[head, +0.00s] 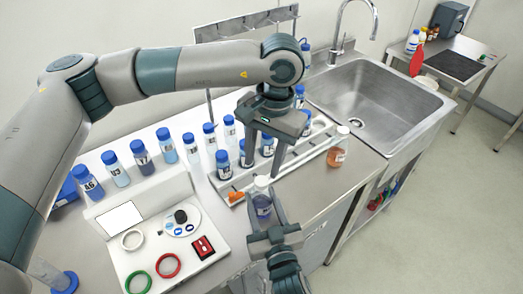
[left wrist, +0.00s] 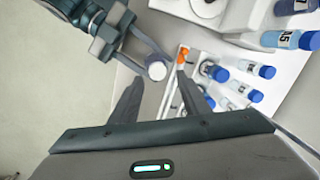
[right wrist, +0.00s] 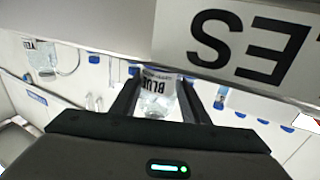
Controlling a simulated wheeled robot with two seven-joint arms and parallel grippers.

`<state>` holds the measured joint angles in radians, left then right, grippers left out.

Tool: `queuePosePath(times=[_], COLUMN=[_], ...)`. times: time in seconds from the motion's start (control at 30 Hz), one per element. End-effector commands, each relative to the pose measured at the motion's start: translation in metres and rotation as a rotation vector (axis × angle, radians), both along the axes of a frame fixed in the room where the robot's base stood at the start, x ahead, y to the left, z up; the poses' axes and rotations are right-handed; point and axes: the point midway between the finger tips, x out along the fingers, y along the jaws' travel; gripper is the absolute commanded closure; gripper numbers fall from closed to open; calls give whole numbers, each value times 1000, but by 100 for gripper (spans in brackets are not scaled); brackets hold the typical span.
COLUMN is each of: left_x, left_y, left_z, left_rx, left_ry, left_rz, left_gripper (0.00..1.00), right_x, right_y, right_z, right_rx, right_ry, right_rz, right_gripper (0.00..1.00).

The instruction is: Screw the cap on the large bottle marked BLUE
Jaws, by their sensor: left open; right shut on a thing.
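My left gripper (head: 265,163) is open and points down above the bottle. In the left wrist view the round white top (left wrist: 157,71) shows between its spread fingertips, with space on both sides. I cannot tell whether this white top is a loose cap or a tightened one.
A white rack (head: 300,160) with blue-capped bottles stands just behind. A white tray (head: 190,272) with coloured rings lies to the left. The sink (head: 375,100) is at the back right.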

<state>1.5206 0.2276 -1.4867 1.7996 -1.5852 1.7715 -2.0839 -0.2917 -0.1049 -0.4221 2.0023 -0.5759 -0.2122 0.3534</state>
Motion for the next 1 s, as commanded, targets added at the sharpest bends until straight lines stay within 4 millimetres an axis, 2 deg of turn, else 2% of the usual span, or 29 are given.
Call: queuePosePath(times=[1.0], left_x=[0], left_y=[1], left_z=[11], left_rx=[-22], left_ry=[-148], left_rz=[1553], left_gripper=[58], right_x=[0], right_y=[0], right_z=[-1], right_rx=[0], right_ry=[1], right_rz=[0], right_gripper=[100])
